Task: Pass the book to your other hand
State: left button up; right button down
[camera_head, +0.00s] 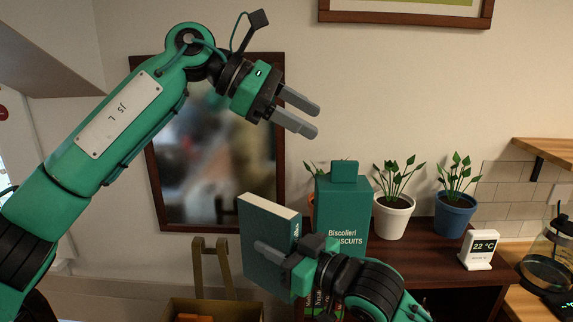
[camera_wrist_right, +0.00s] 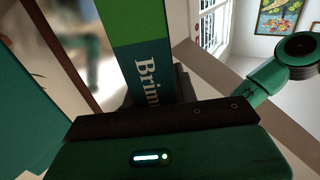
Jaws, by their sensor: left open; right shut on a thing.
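The book (camera_head: 266,222) is dark teal with pale page edges and stands upright in the air, held by my right gripper (camera_head: 280,252). One grey finger lies across its near cover; the other finger is hidden behind it. In the right wrist view the book's spine (camera_wrist_right: 146,65) shows green and teal bands and the letters "Brim", the rest hidden by the gripper body. My left gripper (camera_head: 316,121) is open and empty, above and to the right of the book and apart from it, its fingers pointing right and slightly down.
A teal biscuit box (camera_head: 341,215) stands behind and right of the book on a dark cabinet (camera_head: 425,245). Plants in a white pot (camera_head: 392,217) and a blue pot (camera_head: 455,215), a thermometer display (camera_head: 480,250) and a glass jug (camera_head: 548,255) are further right. A framed mirror (camera_head: 215,190) hangs behind.

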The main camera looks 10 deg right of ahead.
aim_at(271, 206)
pick_arm(q)
jog(key=s+f+m+t+y, duration=0.1)
jog(key=f+y, duration=0.1)
jog(key=y, duration=0.2)
jog(key=s+a+f+m+t+y, duration=0.1)
jog(key=f+t+y, duration=0.1)
jog(key=f+y, duration=0.1)
jog(key=s+f+m+t+y, duration=0.1)
jog(key=f+m+t+y, duration=0.1)
jog(key=y, duration=0.4)
jog(key=shift+s+a+f, duration=0.15)
jog(key=shift+a+f, duration=0.05)
jog(key=shift+a, duration=0.2)
jog(key=shift+a+r+t+y, duration=0.1)
jog(key=shift+a+t+y, duration=0.2)
jog(key=shift+a+y, duration=0.4)
jog(key=shift+w+f, duration=0.2)
jog(key=x, duration=1.1)
jog(key=shift+w+a+f, duration=0.1)
jog(key=shift+a+f, duration=0.1)
jog(key=shift+f, duration=0.05)
